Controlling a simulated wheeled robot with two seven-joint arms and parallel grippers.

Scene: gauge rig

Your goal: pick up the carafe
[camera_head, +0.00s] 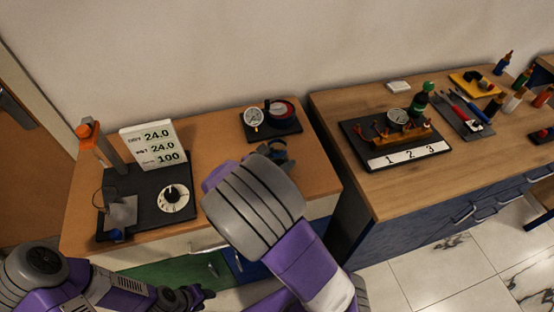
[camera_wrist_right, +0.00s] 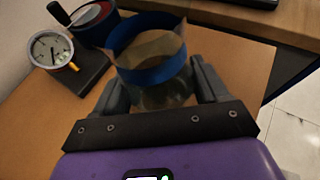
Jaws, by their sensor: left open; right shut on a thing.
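The carafe (camera_wrist_right: 150,66) is a clear glass vessel with a blue band near its rim, seen from above in the right wrist view. My right gripper (camera_wrist_right: 162,88) is shut on it, with one finger on each side of the glass. In the head view my right wrist hides most of the carafe and the gripper. I cannot tell whether the carafe's base touches the wooden top. My left gripper (camera_head: 197,296) is open and empty, low in front of the left cabinet, well away from the carafe.
A gauge with a red-topped device (camera_head: 280,108) stands on a dark base just behind the carafe. A dial station (camera_head: 173,197) with a number display (camera_head: 155,143) is at left. The right bench holds a numbered gauge rig (camera_head: 405,153) and tools. A gap separates the two cabinets.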

